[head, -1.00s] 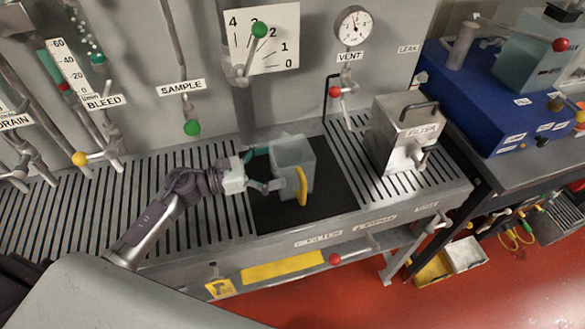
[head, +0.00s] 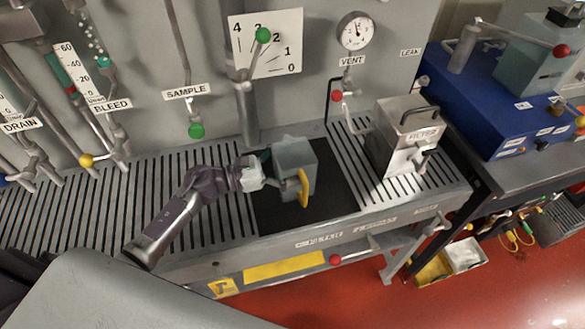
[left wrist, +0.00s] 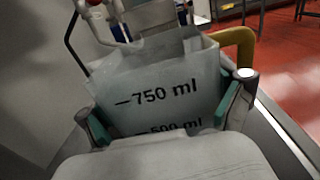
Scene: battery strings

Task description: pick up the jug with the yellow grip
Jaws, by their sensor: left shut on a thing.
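The jug (head: 297,166) is a translucent grey box-shaped vessel with a yellow grip (head: 303,188) on its front right side. It stands upright over the dark mat (head: 337,197); I cannot tell whether it touches it. My left gripper (head: 283,173) is shut on the jug's body from the left, not on the yellow grip. In the left wrist view the jug (left wrist: 152,88) shows 750 ml and 500 ml marks, with the gripper's green-padded fingers (left wrist: 166,114) on either side. The yellow grip (left wrist: 240,44) is at upper right there. My right gripper is not in view.
A metal filter box (head: 403,137) stands to the right on the slotted tray (head: 352,150). The vent valve with its red knob (head: 336,96) and the sample tap with a green knob (head: 196,131) are behind. A gauge and level scale are on the wall.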

